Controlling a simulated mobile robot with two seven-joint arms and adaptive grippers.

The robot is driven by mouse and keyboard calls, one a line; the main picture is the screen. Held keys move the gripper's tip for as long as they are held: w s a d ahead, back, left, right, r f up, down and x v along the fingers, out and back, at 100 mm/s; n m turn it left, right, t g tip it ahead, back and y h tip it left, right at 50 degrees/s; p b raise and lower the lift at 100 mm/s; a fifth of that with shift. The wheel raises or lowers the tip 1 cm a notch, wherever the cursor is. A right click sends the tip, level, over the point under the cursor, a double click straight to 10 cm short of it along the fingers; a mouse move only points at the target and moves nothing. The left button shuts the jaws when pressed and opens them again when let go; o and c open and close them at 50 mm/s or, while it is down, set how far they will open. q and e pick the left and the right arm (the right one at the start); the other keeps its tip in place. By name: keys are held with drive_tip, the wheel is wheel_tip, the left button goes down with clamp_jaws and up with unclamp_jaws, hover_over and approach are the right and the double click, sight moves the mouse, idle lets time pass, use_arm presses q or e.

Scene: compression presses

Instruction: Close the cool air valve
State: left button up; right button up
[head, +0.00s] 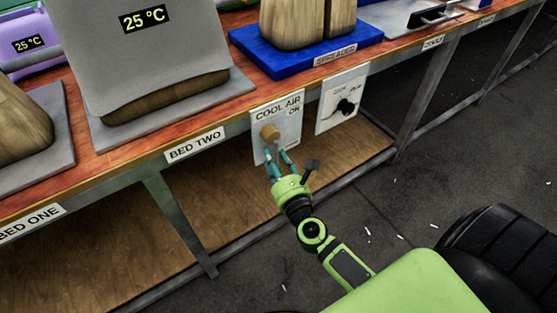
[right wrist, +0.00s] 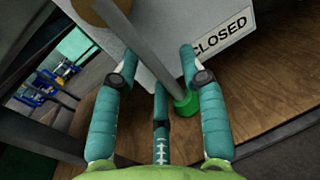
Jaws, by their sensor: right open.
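The cool air valve panel (head: 290,122) is a pale plate labelled COOL AIR and ON, under the table edge. Its round brown hub (head: 269,132) shows in the head view. In the right wrist view a grey lever (right wrist: 148,48) runs from the brown hub (right wrist: 100,10) to a green tip (right wrist: 186,104). A CLOSED label (right wrist: 222,33) lies to the lever's right. My right gripper (head: 280,156) is open just below the hub. In the wrist view its spread fingers (right wrist: 160,62) are around the lever's green end; contact is unclear. My left gripper is out of view.
A second panel with a black knob (head: 346,106) hangs to the right. The table edge (head: 225,125) carries a BED TWO label, with presses above. A wooden lower shelf (head: 110,250) and table leg (head: 178,222) are on the left.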

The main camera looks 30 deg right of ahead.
drive_tip(key=s+a, duration=0.1)
drive_tip(key=s, duration=1)
drive_tip(key=shift+s+a, duration=0.2)
drive_tip(key=shift+s, duration=0.2)
